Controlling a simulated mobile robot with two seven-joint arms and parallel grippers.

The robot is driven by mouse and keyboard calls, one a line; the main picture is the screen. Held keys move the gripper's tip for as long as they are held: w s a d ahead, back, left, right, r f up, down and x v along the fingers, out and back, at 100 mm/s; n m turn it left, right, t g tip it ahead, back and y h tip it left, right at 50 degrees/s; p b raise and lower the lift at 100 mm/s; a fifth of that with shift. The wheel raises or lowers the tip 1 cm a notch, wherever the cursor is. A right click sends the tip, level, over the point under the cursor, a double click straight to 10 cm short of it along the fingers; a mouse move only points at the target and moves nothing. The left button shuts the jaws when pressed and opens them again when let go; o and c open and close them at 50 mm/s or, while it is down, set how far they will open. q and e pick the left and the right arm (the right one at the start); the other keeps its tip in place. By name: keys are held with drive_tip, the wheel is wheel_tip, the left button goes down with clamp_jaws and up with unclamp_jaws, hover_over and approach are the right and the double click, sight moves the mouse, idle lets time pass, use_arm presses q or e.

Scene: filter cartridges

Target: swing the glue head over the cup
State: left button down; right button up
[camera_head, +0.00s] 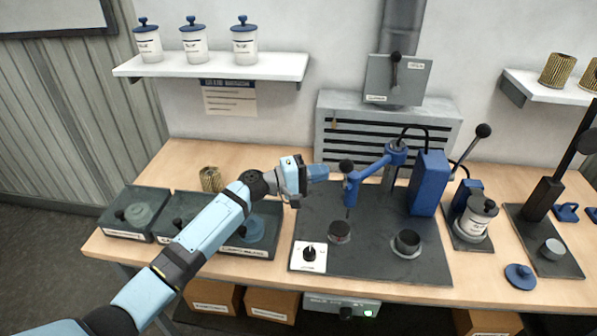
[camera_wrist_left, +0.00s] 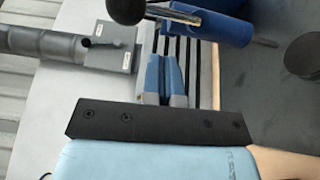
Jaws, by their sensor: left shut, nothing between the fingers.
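The glue head is a blue swing arm (camera_head: 370,168) on a post, with a black ball knob (camera_head: 346,166) and a blue nozzle (camera_head: 350,192) at its free end. The nozzle hangs over the back left of the dark mat. A dark open cup (camera_head: 407,243) stands on the mat's front right, not under the nozzle. My left gripper (camera_head: 325,172) is shut and empty, just left of the knob. In the left wrist view my blue fingertips (camera_wrist_left: 165,72) are together; the knob (camera_wrist_left: 127,9) shows beyond them, apart. My right gripper is not in view.
A round dark piece (camera_head: 339,232) and a white dial box (camera_head: 308,256) are on the mat's left. Grey trays (camera_head: 135,212) line the left. A slatted vent (camera_head: 335,125) is behind.

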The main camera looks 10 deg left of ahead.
use_arm(q)
drive_tip(key=d, duration=0.1)
drive_tip(key=s+d, duration=0.1)
drive_tip(key=d, duration=0.1)
drive_tip(key=shift+s+p, duration=0.2)
drive_tip(key=shift+p, duration=0.2)
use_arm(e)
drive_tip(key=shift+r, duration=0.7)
